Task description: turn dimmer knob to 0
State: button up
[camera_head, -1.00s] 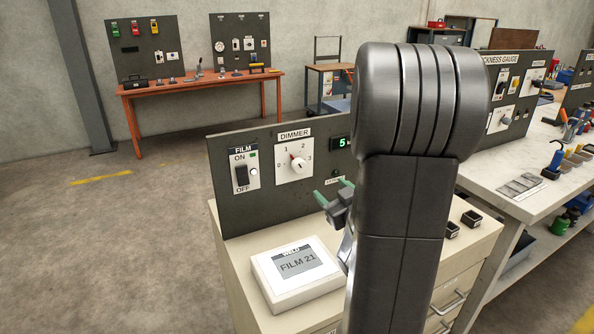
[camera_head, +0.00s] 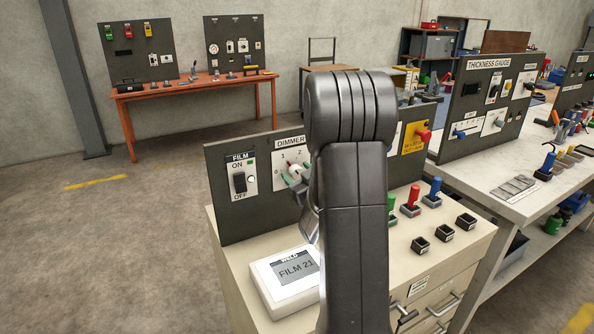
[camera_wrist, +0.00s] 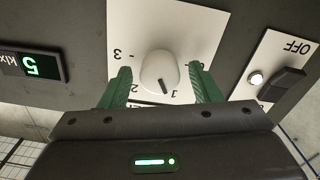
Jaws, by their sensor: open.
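The dimmer knob (camera_wrist: 159,72) is a white round knob on a white plate (camera_wrist: 190,20) marked with numbers. In the wrist view, which shows the panel upside down, its dark pointer mark is at the 1. My gripper (camera_wrist: 161,84) has its two green fingers apart, one on each side of the knob, with small gaps visible. In the head view my gripper (camera_head: 297,184) is at the dimmer plate (camera_head: 290,157) and partly covers the knob and the scale. A green display (camera_wrist: 31,67) reads 5 klx.
The film switch (camera_head: 240,181) is left of the dimmer on the same dark panel (camera_head: 220,215). A white box (camera_head: 275,293) labelled FILM 21 lies on the cabinet below. Red and blue levers (camera_head: 411,197) and small black bins (camera_head: 443,232) stand to the right.

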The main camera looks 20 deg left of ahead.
jog(key=shift+w+a, duration=0.25)
jog(key=shift+a, duration=0.05)
jog(key=c, duration=1)
jog(key=shift+f+b, duration=0.1)
jog(key=shift+b, duration=0.35)
